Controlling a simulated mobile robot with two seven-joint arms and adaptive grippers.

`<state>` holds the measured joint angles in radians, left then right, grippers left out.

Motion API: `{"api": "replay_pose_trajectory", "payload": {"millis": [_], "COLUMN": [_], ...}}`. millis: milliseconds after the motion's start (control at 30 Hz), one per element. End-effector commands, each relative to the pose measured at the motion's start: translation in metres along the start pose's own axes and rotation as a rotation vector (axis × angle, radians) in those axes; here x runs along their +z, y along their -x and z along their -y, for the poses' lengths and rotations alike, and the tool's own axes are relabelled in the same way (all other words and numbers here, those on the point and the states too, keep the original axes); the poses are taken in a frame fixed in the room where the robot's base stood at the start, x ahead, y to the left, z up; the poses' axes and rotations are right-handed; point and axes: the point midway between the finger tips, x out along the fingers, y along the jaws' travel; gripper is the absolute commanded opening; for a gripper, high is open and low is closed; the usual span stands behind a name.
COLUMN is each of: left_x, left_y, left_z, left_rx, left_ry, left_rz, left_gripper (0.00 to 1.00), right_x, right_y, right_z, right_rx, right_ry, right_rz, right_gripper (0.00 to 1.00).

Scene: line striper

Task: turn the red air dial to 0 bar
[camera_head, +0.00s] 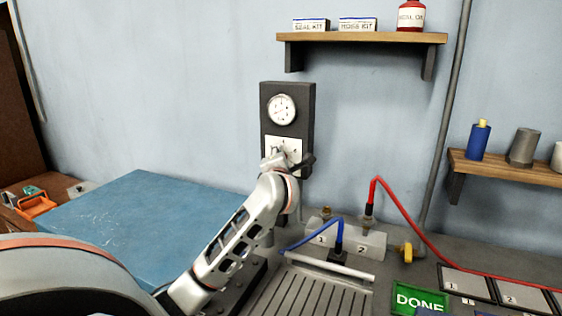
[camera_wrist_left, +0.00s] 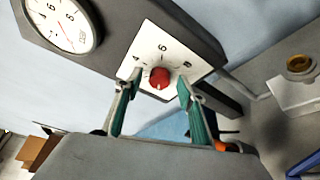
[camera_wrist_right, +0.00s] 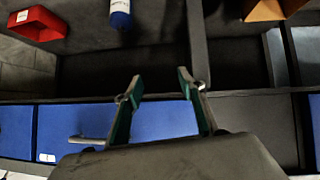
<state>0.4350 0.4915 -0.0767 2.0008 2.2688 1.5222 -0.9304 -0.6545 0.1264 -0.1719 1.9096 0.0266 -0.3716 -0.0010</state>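The red dial (camera_wrist_left: 160,77) sits in the middle of a white plate (camera_wrist_left: 150,48) with printed numbers, on a dark grey panel (camera_head: 288,97) on the wall. My left gripper (camera_wrist_left: 158,90) is open in the left wrist view, with one green-padded finger on each side of the dial and apart from it. In the head view my left arm hides the dial. A round white pressure gauge (camera_head: 282,109) is above the plate; it also shows in the left wrist view (camera_wrist_left: 62,22). My right gripper (camera_wrist_right: 158,85) is open and empty over a dark tray or drawer area.
A blue hose and a red hose (camera_head: 402,219) rise from a grey block (camera_head: 370,246) with ports 1 and 2, right of my left arm. A green DONE button (camera_head: 420,299) is at the lower right. A blue-topped surface (camera_head: 140,215) lies left. A shelf (camera_head: 362,38) hangs above.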

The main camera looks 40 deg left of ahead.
Motion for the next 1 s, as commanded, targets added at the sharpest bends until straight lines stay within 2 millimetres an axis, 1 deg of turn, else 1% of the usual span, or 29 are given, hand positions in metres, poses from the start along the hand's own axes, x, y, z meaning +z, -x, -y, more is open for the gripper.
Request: {"api": "replay_pose_trajectory", "payload": {"millis": [133, 267, 500, 600, 700, 833, 1000], "left_x": [0.000, 0.001, 0.001, 0.001, 0.000, 0.000, 0.000], "left_y": [0.005, 0.022, 0.071, 0.090, 0.104, 0.116, 0.120], "left_z": [0.000, 0.000, 0.001, 0.000, 0.001, 0.000, 0.000], "left_rx": [0.001, 0.001, -0.001, 0.000, -0.001, 0.000, -0.001], "left_ry": [-0.001, 0.000, 0.001, 0.002, 0.002, 0.001, 0.000], "left_rz": [0.001, 0.003, 0.003, 0.003, 0.001, 0.001, 0.000], "left_gripper": [0.40, 0.40, 0.40, 0.40, 0.40, 0.40, 0.40], "right_x": [0.001, 0.000, -0.001, -0.001, -0.001, -0.001, -0.001], "right_y": [0.000, 0.000, 0.000, 0.000, 0.000, 0.000, 0.000], "right_z": [0.001, 0.001, 0.002, 0.002, 0.002, 0.002, 0.002], "right_rx": [0.000, 0.000, 0.000, 0.000, 0.000, 0.000, 0.000], "right_ry": [-0.005, -0.006, -0.006, -0.007, -0.007, -0.007, -0.007], "right_rz": [0.002, 0.001, -0.001, -0.001, -0.001, -0.001, -0.001], "right_gripper": [0.40, 0.40, 0.40, 0.40, 0.40, 0.40, 0.40]}}
